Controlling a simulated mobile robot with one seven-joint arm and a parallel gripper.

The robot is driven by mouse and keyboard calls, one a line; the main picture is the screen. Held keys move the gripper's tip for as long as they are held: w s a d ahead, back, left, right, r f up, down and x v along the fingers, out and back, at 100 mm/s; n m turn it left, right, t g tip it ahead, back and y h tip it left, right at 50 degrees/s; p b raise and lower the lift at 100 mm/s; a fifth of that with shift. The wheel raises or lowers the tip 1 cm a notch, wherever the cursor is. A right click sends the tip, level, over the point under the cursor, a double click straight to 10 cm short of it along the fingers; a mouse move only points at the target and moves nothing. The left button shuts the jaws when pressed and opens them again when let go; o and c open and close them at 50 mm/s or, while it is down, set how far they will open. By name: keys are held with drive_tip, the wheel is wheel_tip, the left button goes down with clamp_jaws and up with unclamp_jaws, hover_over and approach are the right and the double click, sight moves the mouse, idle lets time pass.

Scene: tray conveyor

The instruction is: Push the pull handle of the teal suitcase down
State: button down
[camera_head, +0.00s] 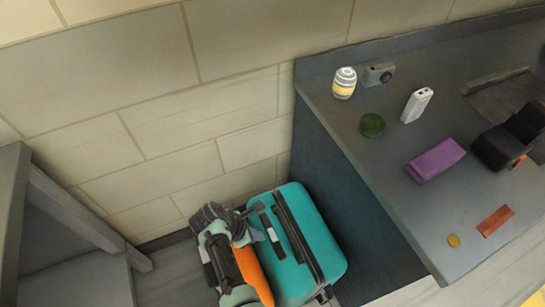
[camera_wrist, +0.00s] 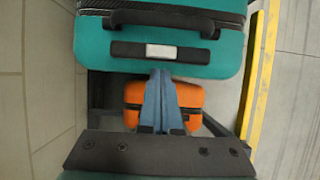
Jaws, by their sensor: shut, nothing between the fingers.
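The teal suitcase (camera_head: 318,240) stands on the floor beside the counter. It fills the top of the wrist view (camera_wrist: 95,45). A flat black bar with a light patch, which looks like its pull handle (camera_wrist: 128,49), lies across the near part of the suitcase; it shows as a short dark strip in the head view (camera_head: 268,224). A second, curved black handle (camera_wrist: 160,19) lies farther on. How far the bar stands out is unclear. My gripper (camera_wrist: 161,74) is shut and empty, its blue fingertips close to the bar's near edge; contact cannot be told. In the head view my gripper (camera_head: 257,235) is left of the suitcase.
An orange suitcase (camera_wrist: 133,94) stands behind my fingers. A tiled wall closes the back.

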drive_tip(key=shift+f, duration=0.1)
drive_tip(key=p+v, duration=0.4)
drive_tip(key=v, duration=0.9)
drive_tip(key=shift+d, duration=0.1)
